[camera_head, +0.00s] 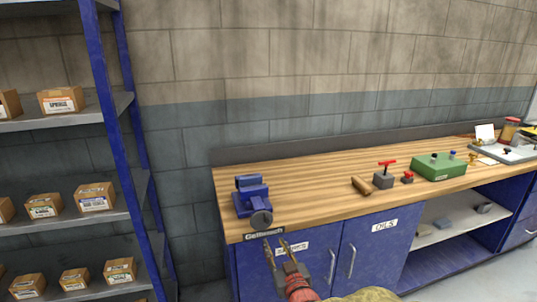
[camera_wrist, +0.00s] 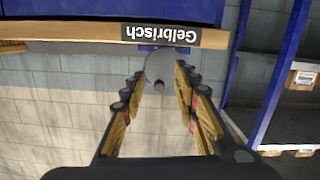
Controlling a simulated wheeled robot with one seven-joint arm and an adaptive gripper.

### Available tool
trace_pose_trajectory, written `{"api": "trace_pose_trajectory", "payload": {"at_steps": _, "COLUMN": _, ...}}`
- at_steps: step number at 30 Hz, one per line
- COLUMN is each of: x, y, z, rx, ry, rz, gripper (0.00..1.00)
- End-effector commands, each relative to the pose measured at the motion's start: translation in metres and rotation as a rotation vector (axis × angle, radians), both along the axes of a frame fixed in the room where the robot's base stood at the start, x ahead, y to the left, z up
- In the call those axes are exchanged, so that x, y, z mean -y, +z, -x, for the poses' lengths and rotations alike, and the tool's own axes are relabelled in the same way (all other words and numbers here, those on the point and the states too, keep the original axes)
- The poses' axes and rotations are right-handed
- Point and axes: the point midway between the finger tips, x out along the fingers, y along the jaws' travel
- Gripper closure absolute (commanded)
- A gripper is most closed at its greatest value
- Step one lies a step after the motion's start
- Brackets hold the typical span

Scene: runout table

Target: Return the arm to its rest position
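My gripper (camera_head: 277,248) is in front of the workbench's left front edge in the head view, just below the "Gelbrisch" label (camera_head: 264,236). In the wrist view my gripper (camera_wrist: 157,72) shows its two fingers spread apart with nothing held between them. The blue vise (camera_head: 252,198) stands on the bench's left end, above and behind the gripper. Its grey round end (camera_wrist: 168,65) appears between the fingers in the wrist view, apparently beyond them.
The wooden workbench top (camera_head: 310,185) has a clear middle. A brown cylinder (camera_head: 362,185), a red-handled valve (camera_head: 384,175) and a green box (camera_head: 438,166) sit toward the right. Blue shelving (camera_head: 112,110) with several cartons stands left. Cabinet doors (camera_head: 367,250) are below the benchtop.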

Motion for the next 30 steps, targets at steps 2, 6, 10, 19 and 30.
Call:
{"api": "trace_pose_trajectory", "payload": {"at_steps": 2, "x": 0.004, "y": -0.042, "z": 0.012, "rx": -0.140, "ry": -0.006, "rz": 0.031, "gripper": 0.70}}
{"api": "trace_pose_trajectory", "payload": {"at_steps": 6, "x": 0.017, "y": -0.093, "z": 0.048, "rx": -0.403, "ry": -0.022, "rz": 0.087, "gripper": 0.70}}
{"api": "trace_pose_trajectory", "payload": {"at_steps": 10, "x": 0.035, "y": -0.102, "z": 0.089, "rx": -0.608, "ry": -0.049, "rz": 0.127, "gripper": 0.70}}
{"api": "trace_pose_trajectory", "payload": {"at_steps": 19, "x": 0.091, "y": -0.045, "z": 0.213, "rx": -0.992, "ry": -0.143, "rz": 0.166, "gripper": 0.70}}
{"api": "trace_pose_trajectory", "payload": {"at_steps": 30, "x": 0.145, "y": 0.090, "z": 0.349, "rx": -1.111, "ry": -0.261, "rz": 0.103, "gripper": 0.70}}
